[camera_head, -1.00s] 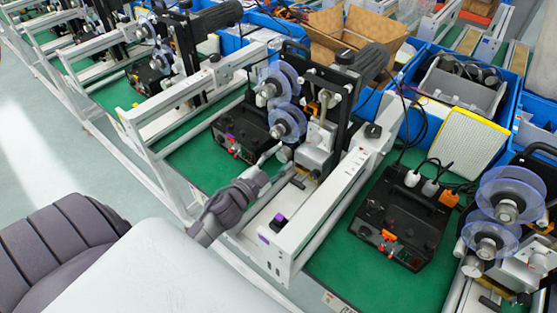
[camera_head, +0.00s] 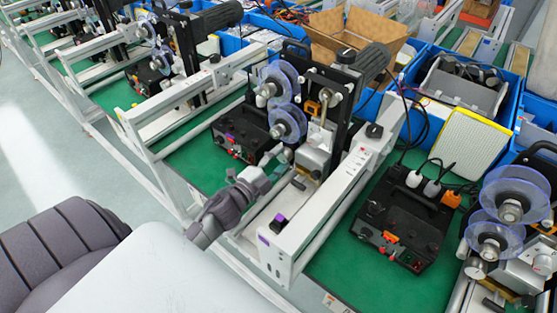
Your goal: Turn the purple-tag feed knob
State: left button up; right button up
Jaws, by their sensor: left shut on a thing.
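My left arm comes in from the lower left, and its grey left gripper (camera_head: 276,160) reaches up and right to the front of the middle labelling machine. Its fingers are shut at a small pale round knob (camera_head: 286,154) below the clear reels; the fingers partly hide it. A purple tag (camera_head: 263,240) marks the near end of the white beam (camera_head: 318,204) beside my arm. A black switch with purple (camera_head: 279,221) sits on that beam. My right gripper is not in view.
A black control box (camera_head: 242,133) stands left of the gripper, another black box (camera_head: 402,215) on the green mat to the right. Clear reels (camera_head: 288,122) sit just above the gripper. A cardboard box (camera_head: 352,32) and blue crates stand behind.

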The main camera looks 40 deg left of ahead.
pick_arm(q)
jog(key=o, duration=1.1)
jog(key=s, duration=0.8)
jog(key=s+a, duration=0.1)
jog(key=s, duration=0.3)
